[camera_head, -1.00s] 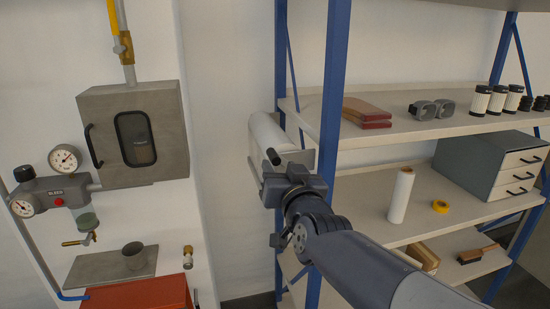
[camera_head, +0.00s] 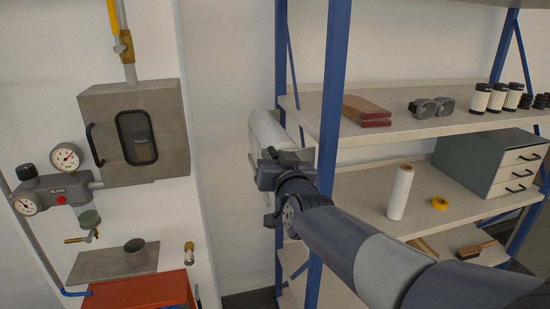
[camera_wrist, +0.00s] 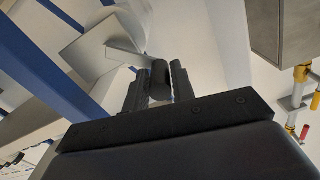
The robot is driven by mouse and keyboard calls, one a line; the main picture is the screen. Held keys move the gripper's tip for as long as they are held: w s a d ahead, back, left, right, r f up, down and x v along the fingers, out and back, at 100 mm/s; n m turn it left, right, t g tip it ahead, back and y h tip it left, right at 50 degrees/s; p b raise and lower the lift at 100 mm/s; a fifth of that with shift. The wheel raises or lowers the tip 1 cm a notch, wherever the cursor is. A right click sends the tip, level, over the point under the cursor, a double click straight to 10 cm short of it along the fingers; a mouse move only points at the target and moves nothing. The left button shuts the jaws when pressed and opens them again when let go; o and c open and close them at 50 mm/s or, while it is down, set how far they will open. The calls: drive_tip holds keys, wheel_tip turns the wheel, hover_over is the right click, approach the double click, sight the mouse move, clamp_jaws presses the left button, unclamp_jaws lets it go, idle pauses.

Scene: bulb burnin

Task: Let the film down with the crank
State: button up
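The white film roll (camera_head: 267,130) is mounted beside the blue shelf post, with a pale plate (camera_head: 307,157) at its near end. In the wrist view, a light grey crank arm (camera_wrist: 124,55) ends in a dark, round crank handle (camera_wrist: 160,80). My gripper (camera_head: 268,158) is at the handle; in the wrist view, its two fingers (camera_wrist: 161,88) stand on either side of it. Hardly any gap shows between fingers and handle, but I cannot tell whether they press on it. My gripper hides the handle in the head view.
A blue-framed shelf (camera_head: 333,80) stands right of my gripper, its front post close to my arm. It holds a white upright roll (camera_head: 400,192), yellow tape (camera_head: 439,203) and a drawer unit (camera_head: 490,165). A grey wall cabinet (camera_head: 137,135) and gauges (camera_head: 66,156) are at left.

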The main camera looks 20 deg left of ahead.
clamp_jaws()
drive_tip(key=shift+d+b, duration=0.1)
drive_tip(key=shift+b, duration=0.2)
drive_tip(key=w+d+m+b, duration=0.5)
drive_tip(key=d+m+b, duration=0.3)
drive_tip(key=m+b, duration=0.6)
drive_tip(key=shift+m, duration=2.3)
drive_tip(key=shift+w+d+f, duration=0.1)
drive_tip(key=shift+d+f, duration=0.05)
drive_tip(key=shift+o, duration=2)
unclamp_jaws()
